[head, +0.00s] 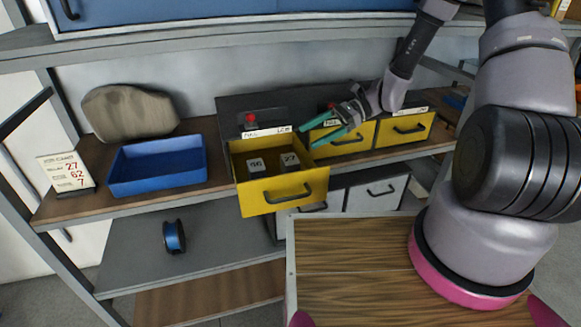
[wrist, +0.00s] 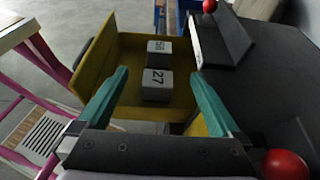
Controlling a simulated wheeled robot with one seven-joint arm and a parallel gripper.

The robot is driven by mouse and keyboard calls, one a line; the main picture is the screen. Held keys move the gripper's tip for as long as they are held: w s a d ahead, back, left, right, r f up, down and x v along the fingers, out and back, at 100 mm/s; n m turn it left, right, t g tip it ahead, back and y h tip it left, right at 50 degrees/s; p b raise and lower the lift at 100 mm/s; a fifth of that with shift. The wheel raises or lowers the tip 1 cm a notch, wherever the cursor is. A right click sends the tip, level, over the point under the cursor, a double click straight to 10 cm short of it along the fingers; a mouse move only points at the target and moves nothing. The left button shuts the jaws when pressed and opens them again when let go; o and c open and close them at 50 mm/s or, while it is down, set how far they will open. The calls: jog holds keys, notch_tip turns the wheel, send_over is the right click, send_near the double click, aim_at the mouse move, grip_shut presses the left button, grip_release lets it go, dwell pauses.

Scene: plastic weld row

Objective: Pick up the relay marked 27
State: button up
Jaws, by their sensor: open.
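The relay marked 27 (head: 289,162) is a small pale block with a grey body. It lies in the open yellow drawer (head: 282,205), to the right of a similar relay marked 96 (head: 256,165). My gripper (head: 328,132) has green fingers and is open, above and to the right of the drawer in the head view. In the wrist view the relay 27 (wrist: 157,85) shows ahead, between the lines of the two fingers (wrist: 160,86), apart from both. The other relay (wrist: 159,50) lies just beyond it.
A blue tray (head: 157,166), a job card (head: 66,173) and a brown stone-like lump (head: 129,112) stand left of the drawer. Closed yellow drawers (head: 406,129) are at the right. Red knobs (wrist: 287,165) stick up from the dark cabinet top beside the gripper.

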send_near(289, 158)
jog(key=a+f, duration=0.1)
jog(key=a, duration=0.1)
jog(key=shift+s+x, duration=0.15)
jog(key=shift+x, duration=1.75)
jog(key=shift+s+x, duration=0.15)
jog(key=shift+x, duration=1.8)
jog(key=shift+d, duration=0.15)
jog(key=c, duration=1.5)
jog(key=shift+r, duration=0.1)
